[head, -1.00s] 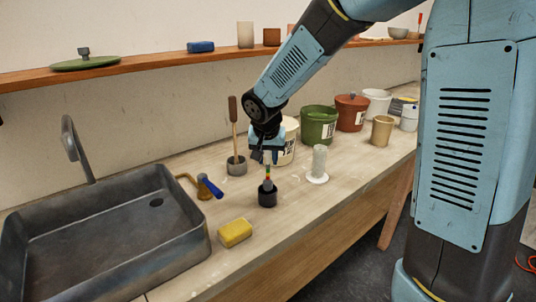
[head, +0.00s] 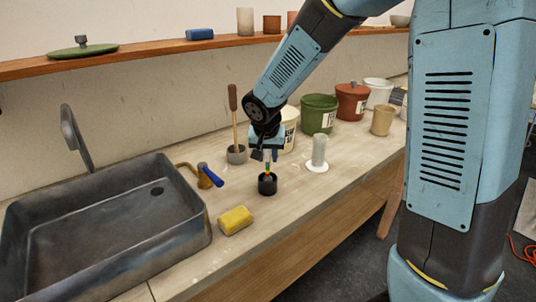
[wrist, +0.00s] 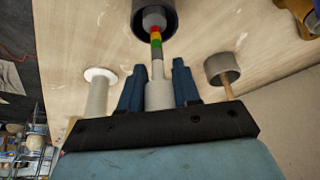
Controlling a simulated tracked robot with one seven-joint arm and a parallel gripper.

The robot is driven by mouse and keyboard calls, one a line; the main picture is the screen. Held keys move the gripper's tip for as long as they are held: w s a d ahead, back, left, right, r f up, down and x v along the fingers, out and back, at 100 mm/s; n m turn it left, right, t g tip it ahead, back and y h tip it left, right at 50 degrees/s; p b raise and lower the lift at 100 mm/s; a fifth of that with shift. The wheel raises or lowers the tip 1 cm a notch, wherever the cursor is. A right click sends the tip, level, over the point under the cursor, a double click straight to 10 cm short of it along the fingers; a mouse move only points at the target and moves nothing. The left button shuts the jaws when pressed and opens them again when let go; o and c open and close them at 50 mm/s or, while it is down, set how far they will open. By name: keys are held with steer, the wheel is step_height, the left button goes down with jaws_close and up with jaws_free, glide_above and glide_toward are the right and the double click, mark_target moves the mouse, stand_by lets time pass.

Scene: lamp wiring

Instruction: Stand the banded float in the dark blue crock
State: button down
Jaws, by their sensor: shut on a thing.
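The banded float has a thin stem with red, yellow and green bands (wrist: 156,38), a grey lower end and a pale upper part. My gripper (head: 266,154) is shut on its pale upper part, between the two blue fingers in the wrist view (wrist: 158,88). The dark crock (head: 267,187) stands on the bench under my gripper; it looks nearly black. The float hangs about upright, with its grey end in the mouth of the crock (wrist: 172,20). Whether that end touches the crock's bottom is hidden.
A grey pot (head: 236,156) with a wooden-handled tool stands behind left. A pale cylinder on a white base (head: 318,155) stands to the right. A yellow sponge (head: 235,220), a blue-handled tool (head: 210,174) and the sink (head: 100,215) are left. Several tubs stand behind right.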

steer(key=shift+f, duration=0.55)
stand_by(0.4)
steer(key=c, duration=0.7)
jaws_free()
steer(key=d+v, duration=0.1)
steer(key=v, duration=1.3)
steer(key=shift+n+t+y, duration=0.3)
steer(key=shift+n+t, duration=0.3)
steer(key=shift+n, duration=0.3)
steer(key=s+d+r, duration=0.1)
steer(key=s+d, duration=0.5)
steer(key=s, duration=0.1)
steer(key=s+d+r, duration=0.2)
steer(key=s+d, duration=0.4)
steer(key=s+d+r, duration=0.1)
steer(key=s+d, duration=0.5)
steer(key=s, duration=0.1)
steer(key=shift+s+d+r, duration=0.2)
steer(key=shift+s, duration=0.1)
